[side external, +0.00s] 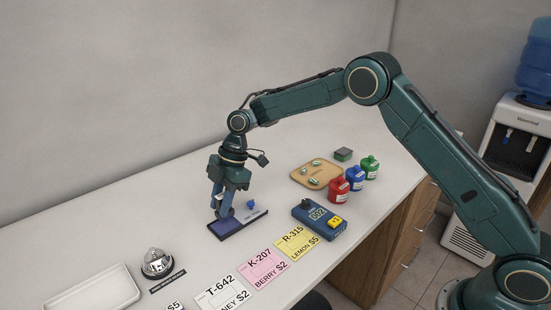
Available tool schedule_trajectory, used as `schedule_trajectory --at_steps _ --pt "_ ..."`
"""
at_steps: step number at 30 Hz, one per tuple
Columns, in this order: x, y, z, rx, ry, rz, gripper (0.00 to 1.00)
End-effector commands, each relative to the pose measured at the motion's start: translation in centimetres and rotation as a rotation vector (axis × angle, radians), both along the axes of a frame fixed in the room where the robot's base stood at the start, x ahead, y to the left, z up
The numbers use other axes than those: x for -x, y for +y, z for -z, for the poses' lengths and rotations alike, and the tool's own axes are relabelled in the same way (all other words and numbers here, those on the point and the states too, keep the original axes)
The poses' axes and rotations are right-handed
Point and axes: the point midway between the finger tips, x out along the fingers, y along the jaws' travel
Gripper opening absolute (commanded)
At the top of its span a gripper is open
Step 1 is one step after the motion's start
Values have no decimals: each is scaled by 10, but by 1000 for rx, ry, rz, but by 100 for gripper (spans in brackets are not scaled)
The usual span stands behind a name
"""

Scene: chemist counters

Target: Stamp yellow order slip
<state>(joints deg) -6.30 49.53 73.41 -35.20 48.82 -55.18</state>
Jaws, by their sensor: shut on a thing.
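I cannot tell whether the stamp touches the pad. A small blue knob-like piece (251,205) stands at the tray's right part.
Pink (263,266) and white (222,293) slips lie beside the yellow one. A blue number device (319,217), red, green and blue bottles, and a wooden board (316,173) stand right. A bell (157,263) and white tray (92,289) are left.

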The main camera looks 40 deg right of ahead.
Motion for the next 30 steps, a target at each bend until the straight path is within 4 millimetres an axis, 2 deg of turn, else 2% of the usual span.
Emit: schedule_trajectory --at_steps 18,30 --pt "0 0 -36 0 -3 -1 11" --pt "0 0 -42 0 -1 -1 11"
